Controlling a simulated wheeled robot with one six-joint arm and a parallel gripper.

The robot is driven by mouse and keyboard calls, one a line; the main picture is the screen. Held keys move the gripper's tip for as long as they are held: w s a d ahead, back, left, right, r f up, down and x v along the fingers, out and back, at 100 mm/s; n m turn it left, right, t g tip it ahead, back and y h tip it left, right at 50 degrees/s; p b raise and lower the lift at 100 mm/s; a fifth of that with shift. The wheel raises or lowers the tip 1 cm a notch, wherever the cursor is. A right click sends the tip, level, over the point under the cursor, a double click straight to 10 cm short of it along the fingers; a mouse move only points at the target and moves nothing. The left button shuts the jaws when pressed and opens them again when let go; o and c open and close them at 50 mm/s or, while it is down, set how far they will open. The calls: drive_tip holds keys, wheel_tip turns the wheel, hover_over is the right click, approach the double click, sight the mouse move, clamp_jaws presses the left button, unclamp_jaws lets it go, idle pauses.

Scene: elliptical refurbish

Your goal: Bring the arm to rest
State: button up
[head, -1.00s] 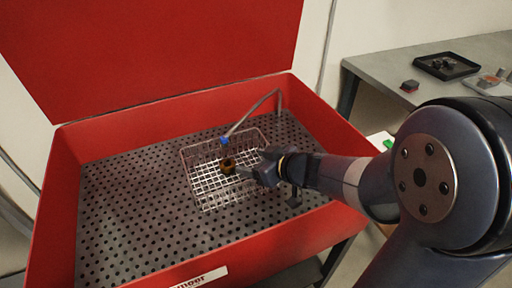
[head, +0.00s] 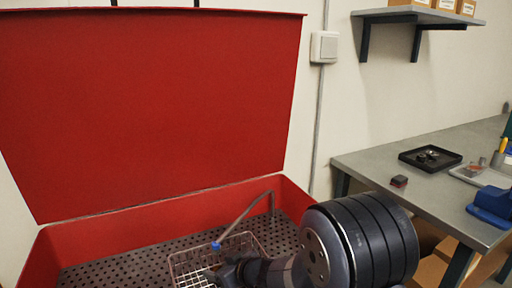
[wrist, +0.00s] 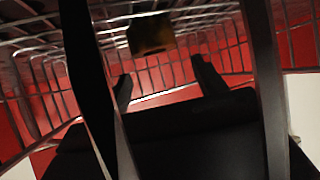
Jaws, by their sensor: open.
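My gripper (wrist: 163,82) is open in the wrist view, its two dark fingers apart with nothing between their tips. It is inside or just over the wire basket (wrist: 285,50), whose wires surround it. A brown-gold part (wrist: 150,33) lies beyond the fingertips, apart from them. In the head view my arm reaches from the lower right to the wire basket (head: 254,241), and the gripper end (head: 225,272) is low in the picture, partly cut off. The brown part cannot be made out in the head view.
The red washer tub has a raised lid (head: 150,110) behind the basket and a perforated floor (head: 130,258). A bent spout (head: 245,212) with a blue tip stands close beside the arm. A grey bench (head: 375,165) on the right holds a black tray (head: 430,158) and a small dark red block (head: 399,181).

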drive_tip(key=shift+s+f+b, duration=0.1)
drive_tip(key=shift+f+b, duration=0.35)
drive_tip(key=shift+f, duration=0.05)
